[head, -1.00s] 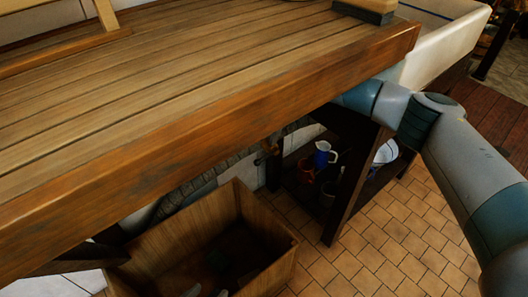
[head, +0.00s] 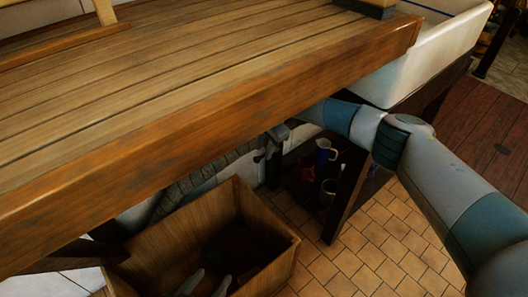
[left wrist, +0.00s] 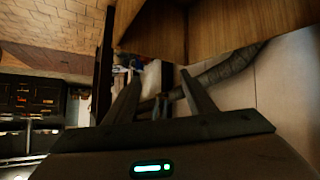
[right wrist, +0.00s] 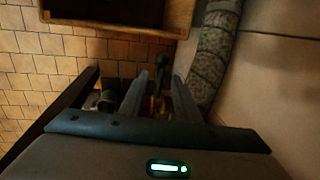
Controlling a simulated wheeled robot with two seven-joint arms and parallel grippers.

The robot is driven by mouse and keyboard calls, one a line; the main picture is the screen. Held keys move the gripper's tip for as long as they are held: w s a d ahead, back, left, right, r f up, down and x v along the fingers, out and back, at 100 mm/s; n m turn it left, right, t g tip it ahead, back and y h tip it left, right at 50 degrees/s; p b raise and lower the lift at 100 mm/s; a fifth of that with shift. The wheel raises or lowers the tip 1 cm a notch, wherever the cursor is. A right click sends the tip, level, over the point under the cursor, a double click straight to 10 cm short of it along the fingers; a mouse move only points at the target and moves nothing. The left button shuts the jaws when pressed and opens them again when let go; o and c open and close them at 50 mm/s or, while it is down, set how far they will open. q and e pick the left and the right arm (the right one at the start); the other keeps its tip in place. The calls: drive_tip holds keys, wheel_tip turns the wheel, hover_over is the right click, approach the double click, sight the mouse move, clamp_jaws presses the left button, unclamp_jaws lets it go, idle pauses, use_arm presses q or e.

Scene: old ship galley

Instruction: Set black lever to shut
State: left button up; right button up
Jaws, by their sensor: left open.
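In the right wrist view a dark lever (right wrist: 161,68) with a rounded end stands between the two fingers of my right gripper (right wrist: 159,85). Gaps show on both sides of it, so the fingers are around it but do not look closed on it. The lever's lower part is hidden. In the head view my right gripper (head: 268,148) is under the table edge, and I cannot make out the lever there.
The thick wooden table (head: 200,110) overhangs the work area. A wooden crate (head: 273,262) with grey items inside stands on the tiled floor below. A ribbed pipe (right wrist: 213,50) runs beside the right gripper. A dark shelf (head: 346,195) with jugs stands right of it.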

drive_tip(key=shift+w+a+f, duration=0.15)
drive_tip(key=shift+f, duration=0.8)
use_arm(q)
drive_tip(key=shift+w+d+r, duration=0.15)
drive_tip(key=shift+w+r, duration=0.15)
drive_tip(key=shift+r, duration=0.1)
use_arm(e)
clamp_jaws()
use_arm(q)
drive_tip(key=shift+w+r+t, duration=0.1)
drive_tip(key=shift+t, duration=0.4)
